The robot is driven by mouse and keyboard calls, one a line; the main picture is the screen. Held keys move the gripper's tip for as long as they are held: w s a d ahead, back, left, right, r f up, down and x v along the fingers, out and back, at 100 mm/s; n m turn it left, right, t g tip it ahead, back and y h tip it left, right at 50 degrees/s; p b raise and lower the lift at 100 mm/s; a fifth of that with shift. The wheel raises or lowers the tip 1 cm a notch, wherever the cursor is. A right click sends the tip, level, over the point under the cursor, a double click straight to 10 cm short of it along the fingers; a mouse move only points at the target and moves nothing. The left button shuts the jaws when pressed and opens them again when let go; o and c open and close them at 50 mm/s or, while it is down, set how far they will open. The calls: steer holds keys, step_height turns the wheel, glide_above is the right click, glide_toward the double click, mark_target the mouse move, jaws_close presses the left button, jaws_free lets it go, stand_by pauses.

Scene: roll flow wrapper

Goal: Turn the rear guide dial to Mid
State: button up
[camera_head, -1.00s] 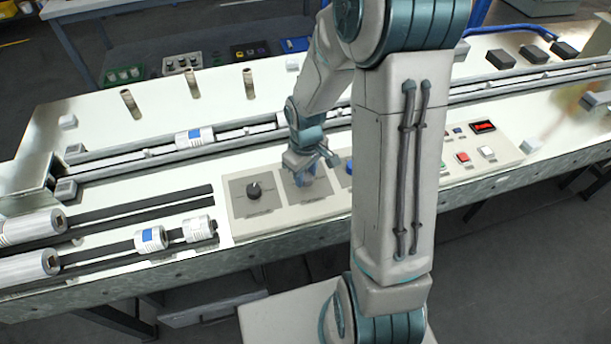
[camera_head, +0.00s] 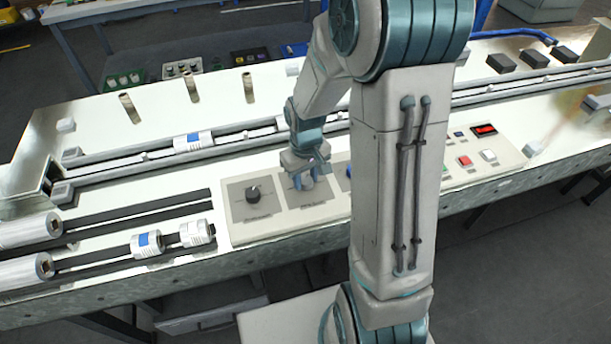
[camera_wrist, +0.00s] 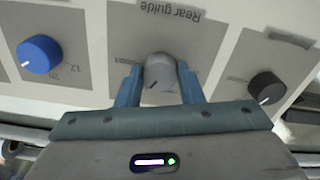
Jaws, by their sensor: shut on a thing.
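The rear guide dial (camera_wrist: 160,72) is a grey knob on a grey square plate labelled "Rear guide" in the wrist view. The position labels around the dial are too blurred or hidden to read. In the head view my gripper (camera_head: 308,177) is down at the second plate from the left on the panel, and it hides most of the dial.
A black dial (camera_head: 252,194) sits on the plate to the left; it also shows at right in the wrist view (camera_wrist: 266,88). A blue dial (camera_wrist: 40,54) is on the other side. Red and white buttons (camera_head: 465,161) lie further right. Rails with rolls (camera_head: 146,244) are at left.

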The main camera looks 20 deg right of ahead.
mark_target(305, 179)
steer(key=o, duration=1)
steer(key=shift+c, duration=0.2)
step_height(305, 179, up, 14)
steer(key=shift+s, duration=0.1)
steer(key=s+r+m+t, duration=0.3)
steer(key=s, duration=1.1)
steer(key=shift+r, duration=0.3)
